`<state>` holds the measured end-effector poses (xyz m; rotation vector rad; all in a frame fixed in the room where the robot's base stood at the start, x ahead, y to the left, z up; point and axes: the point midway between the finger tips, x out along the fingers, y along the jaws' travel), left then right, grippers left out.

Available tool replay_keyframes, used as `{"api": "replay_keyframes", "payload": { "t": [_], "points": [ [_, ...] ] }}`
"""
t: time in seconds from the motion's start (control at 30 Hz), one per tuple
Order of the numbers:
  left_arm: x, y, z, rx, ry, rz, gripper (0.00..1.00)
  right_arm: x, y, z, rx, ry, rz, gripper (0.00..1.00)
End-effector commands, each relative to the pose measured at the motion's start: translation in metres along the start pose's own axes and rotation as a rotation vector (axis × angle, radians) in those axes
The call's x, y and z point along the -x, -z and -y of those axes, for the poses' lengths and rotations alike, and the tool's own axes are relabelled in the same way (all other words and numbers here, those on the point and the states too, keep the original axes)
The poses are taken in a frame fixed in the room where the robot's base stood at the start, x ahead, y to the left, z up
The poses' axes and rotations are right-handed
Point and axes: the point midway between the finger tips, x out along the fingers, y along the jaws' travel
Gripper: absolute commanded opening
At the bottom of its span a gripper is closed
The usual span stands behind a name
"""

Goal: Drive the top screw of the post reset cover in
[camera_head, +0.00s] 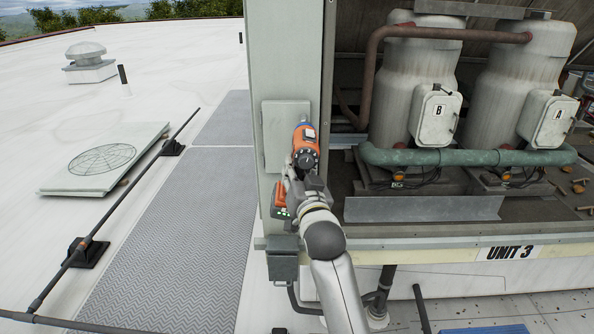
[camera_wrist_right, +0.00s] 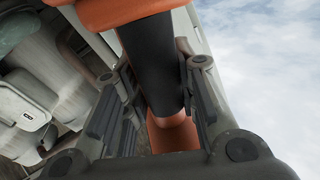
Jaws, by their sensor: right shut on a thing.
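The cover is a pale grey-green plate on the post (camera_head: 294,40). The driver's nose is over the right part of the plate, and its tip is hidden, so I cannot tell whether it touches a screw. No screw head can be made out. My right gripper (camera_head: 306,184) is shut on the driver's handle. In the right wrist view the black and orange handle (camera_wrist_right: 150,60) sits between the fingers. My left gripper is not in view.
A small grey box (camera_head: 283,265) hangs below the post. A walkway mat (camera_head: 170,240) lies clear at left.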

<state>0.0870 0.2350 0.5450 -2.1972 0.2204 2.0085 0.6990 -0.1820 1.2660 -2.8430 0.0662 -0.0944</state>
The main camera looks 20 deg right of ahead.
Motion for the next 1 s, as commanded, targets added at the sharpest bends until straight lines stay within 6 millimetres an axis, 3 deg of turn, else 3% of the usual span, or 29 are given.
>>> {"api": "replay_keyframes", "payload": {
  "t": [1.0],
  "points": [
    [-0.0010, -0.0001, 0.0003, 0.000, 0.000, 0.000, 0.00, -0.0085, 0.0062, 0.0001, 0.000, 0.005, -0.014, 0.00]
  ]
}}
